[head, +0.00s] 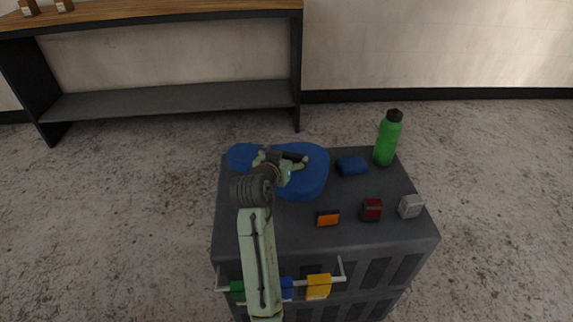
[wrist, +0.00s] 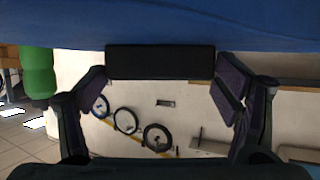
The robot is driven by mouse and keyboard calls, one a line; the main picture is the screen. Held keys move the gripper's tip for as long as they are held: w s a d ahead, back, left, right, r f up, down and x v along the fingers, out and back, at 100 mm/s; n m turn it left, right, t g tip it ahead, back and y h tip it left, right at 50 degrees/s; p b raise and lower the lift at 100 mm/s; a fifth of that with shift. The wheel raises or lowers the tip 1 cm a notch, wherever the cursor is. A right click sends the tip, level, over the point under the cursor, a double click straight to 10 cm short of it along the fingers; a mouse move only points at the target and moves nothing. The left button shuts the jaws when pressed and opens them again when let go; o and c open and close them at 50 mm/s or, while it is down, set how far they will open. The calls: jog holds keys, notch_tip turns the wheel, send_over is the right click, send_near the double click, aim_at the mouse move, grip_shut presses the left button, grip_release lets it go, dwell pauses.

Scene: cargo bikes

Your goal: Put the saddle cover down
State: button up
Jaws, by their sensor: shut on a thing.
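The saddle cover (head: 312,178) is a broad, rounded blue piece at the back left of the dark grey crate top (head: 285,228). Part of it lies behind my arm. My gripper (head: 302,160) is at the cover and shut on it.
A green bottle (head: 387,140) stands at the back right, beside a small blue item (head: 352,166). An orange-faced box (head: 327,218), a red item (head: 372,209) and a silver item (head: 410,206) sit nearer. A front rail holds coloured tags (head: 318,287). A bench (head: 170,105) stands behind.

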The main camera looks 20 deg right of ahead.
jog(key=shift+f, duration=1.4)
jog(key=shift+f, duration=0.2)
jog(key=o, duration=1.2)
jog(key=shift+c, duration=0.2)
jog(key=shift+r, duration=0.3)
jog(key=b+v, duration=0.1)
jog(key=v, duration=1.1)
jog(key=shift+w, duration=0.1)
